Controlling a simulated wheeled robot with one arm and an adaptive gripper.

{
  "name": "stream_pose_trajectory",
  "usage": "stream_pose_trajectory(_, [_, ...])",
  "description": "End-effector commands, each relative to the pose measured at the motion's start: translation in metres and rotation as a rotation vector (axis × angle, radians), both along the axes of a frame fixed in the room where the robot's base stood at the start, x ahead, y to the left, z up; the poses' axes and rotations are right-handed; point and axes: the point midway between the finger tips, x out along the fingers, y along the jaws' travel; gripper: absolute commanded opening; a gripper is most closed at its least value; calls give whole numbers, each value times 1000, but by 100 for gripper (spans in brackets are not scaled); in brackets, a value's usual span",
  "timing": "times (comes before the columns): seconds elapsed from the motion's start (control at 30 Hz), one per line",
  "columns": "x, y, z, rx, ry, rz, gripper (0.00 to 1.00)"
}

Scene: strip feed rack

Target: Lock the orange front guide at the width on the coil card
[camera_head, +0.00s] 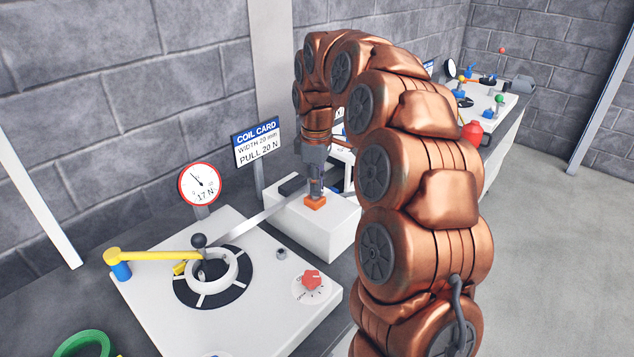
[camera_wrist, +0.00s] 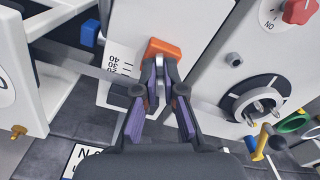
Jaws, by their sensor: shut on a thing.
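The orange front guide (camera_head: 315,203) sits on top of a white block beside the grey strip (camera_head: 262,219). It also shows in the wrist view (camera_wrist: 165,47), near a printed width scale (camera_wrist: 118,66) with marks including 20, 30 and 40. My gripper (camera_head: 316,192) reaches down from above onto the guide. In the wrist view my gripper (camera_wrist: 160,72) has its fingertips closed together at the guide, around a small pale part. The exact guide reading cannot be told. The coil card (camera_head: 257,145) reads width 20 mm, pull 20 N.
A gauge (camera_head: 199,184) reads 17 N. The white machine top (camera_head: 190,325) carries a reel hub (camera_head: 210,278), a yellow arm (camera_head: 155,256) and a red knob (camera_head: 312,280). A green ring (camera_head: 82,345) lies front left. Another bench stands at the back right.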

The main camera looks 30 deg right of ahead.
Motion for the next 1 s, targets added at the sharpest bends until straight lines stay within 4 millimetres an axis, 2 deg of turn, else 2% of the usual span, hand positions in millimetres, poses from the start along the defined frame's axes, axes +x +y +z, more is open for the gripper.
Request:
stream_pose_trajectory(0.3, [1, -1, 1, -1, -2, 74, 0])
stream_pose_trajectory(0.7, [1, -1, 1, -1, -2, 79, 0])
stream_pose_trajectory(0.73, [1, -1, 1, 0, -3, 79, 9])
stream_pose_trajectory(0.97, [1, 0, 0, -1, -2, 79, 33])
stream_pose_trajectory(1.0, [1, 0, 0, 0, -1, 79, 33])
